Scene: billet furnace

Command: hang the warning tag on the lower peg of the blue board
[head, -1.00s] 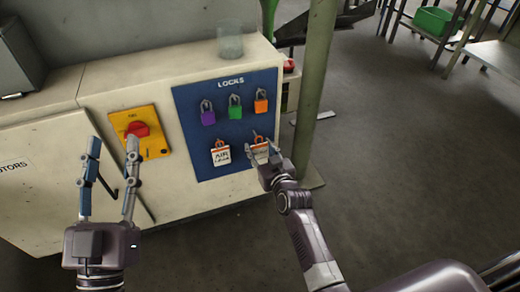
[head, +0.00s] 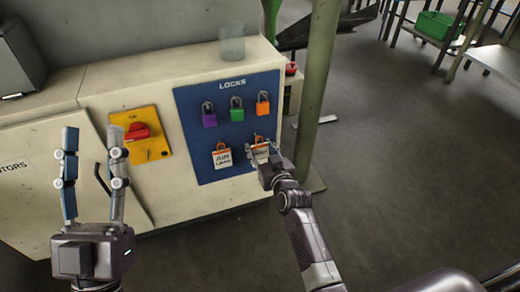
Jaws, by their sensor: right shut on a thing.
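The blue board (head: 212,122) headed "LOCKS" is on the front of the pale cabinet. A white tag with an orange top (head: 261,149) is at the board's lower right. My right gripper (head: 264,159) is shut on this tag, against or close to the board, and covers its lower part. The lower peg behind the tag is hidden, so I cannot tell whether the tag is on it. A second white tag with an orange top (head: 222,158) hangs at the lower left of the board. My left gripper (head: 93,140) is open and empty, in front of the cabinet.
Purple (head: 209,119), green (head: 236,114) and orange (head: 262,108) padlocks hang in the board's upper row. A yellow switch plate with a red handle (head: 138,131) is left of the board. A grey-green post (head: 317,90) stands close on the right.

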